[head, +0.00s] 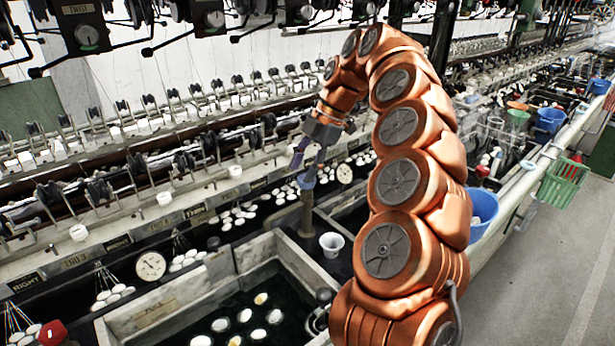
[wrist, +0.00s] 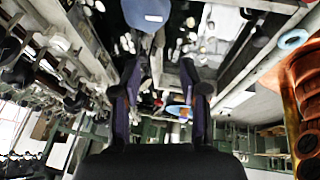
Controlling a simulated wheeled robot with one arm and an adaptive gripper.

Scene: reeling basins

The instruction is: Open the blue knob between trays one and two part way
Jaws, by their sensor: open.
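The blue knob (head: 307,179) sits on top of an upright grey-brown post (head: 307,212), by the corner of the grey basin walls in the head view. My gripper (head: 305,157) is just above the knob, tilted down. Its dark purple fingers are apart, with nothing seen held between them. In the head view I cannot tell whether a finger touches the knob. In the wrist view the fingers (wrist: 163,85) stand apart. A blue-grey rounded shape (wrist: 143,12) is cut by the top edge there; I cannot tell whether it is the knob.
A stone-walled tray (head: 155,312) with white cocoons in dark water is at the front. A white cup (head: 331,243) stands right of the post. A round gauge (head: 150,266) is at left. A blue bucket (head: 483,212) and green basket (head: 562,182) are at right. Reeling machinery runs behind.

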